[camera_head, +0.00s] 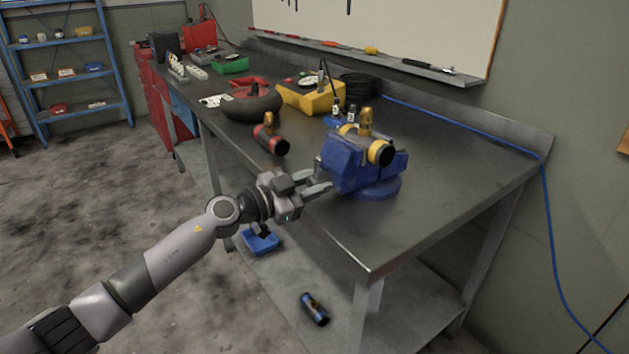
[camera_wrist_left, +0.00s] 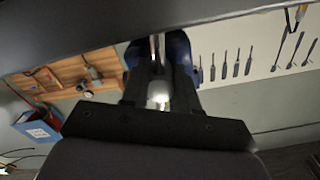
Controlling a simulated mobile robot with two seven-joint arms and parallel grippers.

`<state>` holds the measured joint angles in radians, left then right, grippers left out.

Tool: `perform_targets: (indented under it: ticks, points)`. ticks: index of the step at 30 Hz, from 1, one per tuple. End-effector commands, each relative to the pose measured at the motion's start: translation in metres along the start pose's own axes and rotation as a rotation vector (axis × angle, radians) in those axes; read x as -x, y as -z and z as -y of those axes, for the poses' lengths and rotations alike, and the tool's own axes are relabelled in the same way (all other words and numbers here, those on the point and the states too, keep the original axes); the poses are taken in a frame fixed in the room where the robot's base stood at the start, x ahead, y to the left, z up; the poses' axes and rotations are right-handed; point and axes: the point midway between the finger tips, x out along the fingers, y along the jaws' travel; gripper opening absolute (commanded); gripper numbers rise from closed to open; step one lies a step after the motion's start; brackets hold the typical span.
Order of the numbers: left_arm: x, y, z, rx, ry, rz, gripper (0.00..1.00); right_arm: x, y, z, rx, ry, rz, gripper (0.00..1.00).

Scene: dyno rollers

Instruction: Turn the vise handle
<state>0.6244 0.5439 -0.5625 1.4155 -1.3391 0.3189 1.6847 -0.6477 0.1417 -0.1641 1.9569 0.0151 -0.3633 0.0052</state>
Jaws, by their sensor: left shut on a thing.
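A blue vise (camera_head: 345,165) stands near the front edge of the dark metal workbench, with a yellow and black cylinder (camera_head: 372,148) with a brass fitting lying in its top. My left gripper (camera_head: 322,180) reaches in from the left and is at the vise's left side, shut on the vise handle (camera_head: 317,167). In the left wrist view the gripper (camera_wrist_left: 159,95) shows with a pale metal piece between its fingers and the blue vise (camera_wrist_left: 180,50) behind. Most of the handle is hidden by the fingers. My right gripper is not in view.
A red and black cylinder (camera_head: 270,139) lies on the workbench (camera_head: 430,205) just behind my left gripper. A black round item (camera_head: 252,104) and a yellow case (camera_head: 308,95) are farther back. The bench's front right is clear. A blue cylinder (camera_head: 314,308) lies on the lower shelf.

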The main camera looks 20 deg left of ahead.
Motion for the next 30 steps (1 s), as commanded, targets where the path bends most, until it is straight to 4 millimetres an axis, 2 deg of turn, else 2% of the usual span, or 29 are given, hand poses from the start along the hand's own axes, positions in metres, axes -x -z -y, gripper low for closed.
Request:
perform_targets:
  ticks: [16, 30]
  points:
    - [0.000, 0.000, 0.001, -0.476, -0.001, 0.002, 0.00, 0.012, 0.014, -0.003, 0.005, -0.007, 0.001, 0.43]
    - [0.001, -0.001, 0.001, -0.925, -0.003, 0.002, 0.00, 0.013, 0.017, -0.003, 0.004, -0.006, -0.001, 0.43]
